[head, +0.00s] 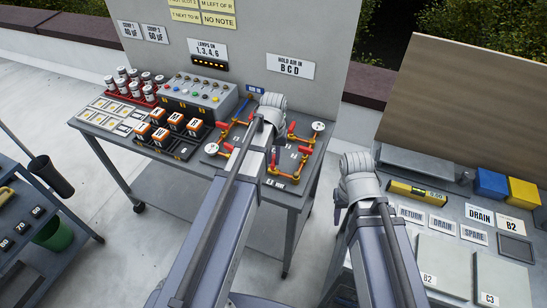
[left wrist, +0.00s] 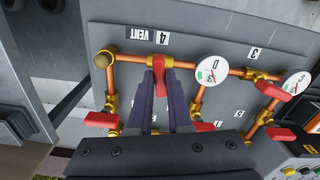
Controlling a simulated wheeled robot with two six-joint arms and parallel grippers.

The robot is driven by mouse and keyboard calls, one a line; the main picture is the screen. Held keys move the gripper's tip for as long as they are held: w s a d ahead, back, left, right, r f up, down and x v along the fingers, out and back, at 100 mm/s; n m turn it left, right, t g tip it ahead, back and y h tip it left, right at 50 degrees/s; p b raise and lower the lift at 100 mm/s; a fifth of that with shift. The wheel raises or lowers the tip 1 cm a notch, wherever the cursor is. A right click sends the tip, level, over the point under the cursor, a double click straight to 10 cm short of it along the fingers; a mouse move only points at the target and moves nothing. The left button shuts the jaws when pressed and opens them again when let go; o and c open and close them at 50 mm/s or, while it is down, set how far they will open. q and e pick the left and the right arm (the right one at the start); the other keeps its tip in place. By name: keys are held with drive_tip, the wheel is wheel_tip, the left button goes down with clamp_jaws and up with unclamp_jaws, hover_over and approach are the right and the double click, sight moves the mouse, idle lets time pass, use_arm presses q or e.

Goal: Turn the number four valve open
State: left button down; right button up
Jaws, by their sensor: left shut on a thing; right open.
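The number four valve is on copper pipework beside the label "4 VENT" (left wrist: 147,37) in the left wrist view. Its red handle (left wrist: 162,82) stands crosswise to the horizontal pipe. My left gripper (left wrist: 160,92) is shut on this handle, one dark finger on each side. In the head view my left arm reaches over the valve board (head: 213,147) and hides its middle. The left fingertips and the number four handle cannot be made out there. My right gripper (head: 338,212) is open and away from the board, mostly hidden by its own wrist.
Other red-handled valves (left wrist: 270,90) and round white gauges (left wrist: 210,73) sit close beside the held handle. Orange-topped blocks (head: 176,119), a grey button box (head: 205,97) and red-racked canisters (head: 122,85) share the table. A second bench with a yellow level (head: 414,191) stands right.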

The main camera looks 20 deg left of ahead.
sight(274, 159)
use_arm(q)
drive_tip(key=n, duration=1.3)
drive_tip(key=shift+n, duration=0.4)
idle(0.4)
drive_tip(key=c, duration=0.8)
unclamp_jaws()
drive_tip(key=shift+c, duration=0.2)
wheel_tip(274, 159, up, 8)
drive_tip(key=p, duration=0.8)
drive_tip(key=shift+f, duration=0.1)
